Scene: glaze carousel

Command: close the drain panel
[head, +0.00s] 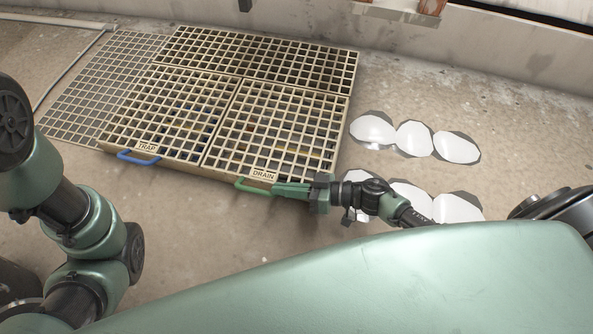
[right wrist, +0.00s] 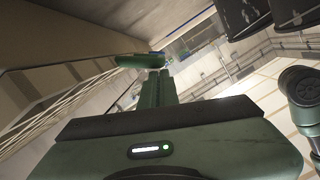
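The drain panel (head: 284,121) is a beige grating with a DRAIN label (head: 264,175) and a green handle (head: 251,186) on its front edge. It appears to lie flat in the frame, about level with the trap panel beside it; a small gap is hard to tell. My right gripper (head: 277,190) is low at the panel's front edge, its fingers pointing left at the handle's right end. In the right wrist view, the fingers (right wrist: 154,86) look closed together, with the green handle (right wrist: 142,61) just beyond their tips. Contact cannot be told. My left gripper is out of view.
The trap panel (head: 168,108) with a blue handle (head: 138,158) is left of the drain panel. A rear grating (head: 262,58) lies behind both, and a flat grey grid (head: 92,95) lies left. White patches (head: 414,138) mark the floor at right. The front floor is clear.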

